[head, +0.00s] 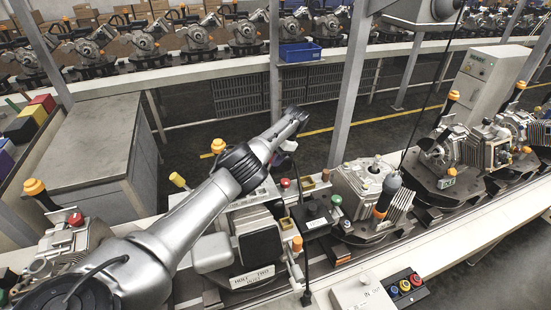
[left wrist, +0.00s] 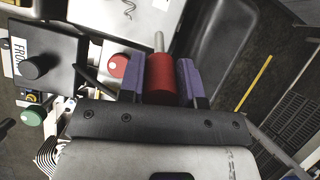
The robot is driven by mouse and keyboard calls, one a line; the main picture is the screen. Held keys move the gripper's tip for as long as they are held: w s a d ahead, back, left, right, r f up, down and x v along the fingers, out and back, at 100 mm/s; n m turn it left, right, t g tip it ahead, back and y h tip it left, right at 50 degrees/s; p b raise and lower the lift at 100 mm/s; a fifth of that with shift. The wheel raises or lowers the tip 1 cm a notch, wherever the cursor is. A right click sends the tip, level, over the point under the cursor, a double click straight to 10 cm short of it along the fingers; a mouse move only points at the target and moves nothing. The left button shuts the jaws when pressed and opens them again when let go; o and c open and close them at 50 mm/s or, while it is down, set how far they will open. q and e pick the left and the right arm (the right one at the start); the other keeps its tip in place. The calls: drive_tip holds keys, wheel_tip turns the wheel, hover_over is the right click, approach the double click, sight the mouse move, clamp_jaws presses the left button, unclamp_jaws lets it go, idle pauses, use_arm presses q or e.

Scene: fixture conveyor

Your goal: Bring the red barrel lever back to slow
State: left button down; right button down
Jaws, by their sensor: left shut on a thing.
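The red barrel lever (left wrist: 165,72) shows in the left wrist view as a red cylinder on a thin grey rod that runs up the picture. My left gripper (left wrist: 159,80) is shut on it, with one purple finger pad on each side of the barrel. In the head view my left arm reaches up and right over the fixture, and the left gripper (head: 287,143) is at its far end. The red lever is hidden there. Slow and fast markings cannot be read. My right gripper is not in view.
A red round knob (left wrist: 118,66) lies close left of the gripper, with a black knob (left wrist: 35,66) and a green knob (left wrist: 33,115) further left. An orange-tipped tool (head: 388,195) hangs from a cable. A three-button box (head: 405,286) stands in front.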

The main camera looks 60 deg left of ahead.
use_arm(q)
drive_tip(key=c, duration=0.8)
unclamp_jaws()
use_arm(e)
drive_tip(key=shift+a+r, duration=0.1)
